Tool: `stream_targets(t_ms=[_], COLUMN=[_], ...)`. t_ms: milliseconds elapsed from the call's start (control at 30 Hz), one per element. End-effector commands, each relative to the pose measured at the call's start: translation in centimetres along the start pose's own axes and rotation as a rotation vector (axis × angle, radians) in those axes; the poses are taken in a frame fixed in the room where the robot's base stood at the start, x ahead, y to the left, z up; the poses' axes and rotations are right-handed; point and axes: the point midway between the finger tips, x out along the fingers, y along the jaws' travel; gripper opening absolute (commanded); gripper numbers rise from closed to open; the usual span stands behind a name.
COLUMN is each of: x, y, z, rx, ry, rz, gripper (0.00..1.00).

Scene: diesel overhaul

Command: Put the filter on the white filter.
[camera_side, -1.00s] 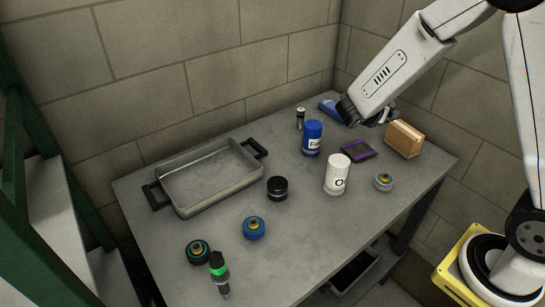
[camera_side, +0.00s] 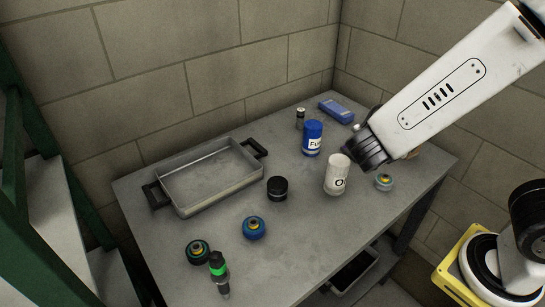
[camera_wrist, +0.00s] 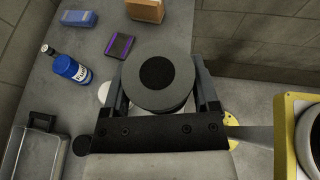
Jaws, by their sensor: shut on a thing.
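My gripper (camera_wrist: 160,90) is shut on a dark grey round filter (camera_wrist: 178,72) with a black centre. The filter sits between the fingers, facing the wrist camera. In the side view the gripper (camera_side: 365,150) is above and right of the white filter, apart from it as far as I can tell. The white filter (camera_side: 336,176) stands upright on the table with a black ring mark. In the wrist view only a white edge (camera_wrist: 103,92) shows behind the left finger, probably this filter. The underside of the held filter is hidden.
A blue can (camera_side: 312,138) stands behind the white filter. A blue box (camera_side: 336,111) lies farther back. A grey tray (camera_side: 210,203), a black round part (camera_side: 277,188), a blue round part (camera_side: 254,228) and a small round part (camera_side: 384,182) are on the table. A purple-edged dark box (camera_wrist: 120,45) lies behind.

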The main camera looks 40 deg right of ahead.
Motion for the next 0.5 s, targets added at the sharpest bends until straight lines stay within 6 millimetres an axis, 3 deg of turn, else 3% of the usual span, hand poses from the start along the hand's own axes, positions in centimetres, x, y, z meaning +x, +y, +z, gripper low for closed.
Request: stream_targets(t_ms=[267, 500], x=[0.3, 1.3], y=[0.6, 2.8], z=[-0.2, -0.9], rx=[-0.001, -0.001], ry=[-0.001, -0.001], rz=[0.000, -0.002], gripper=[0.13, 0.13])
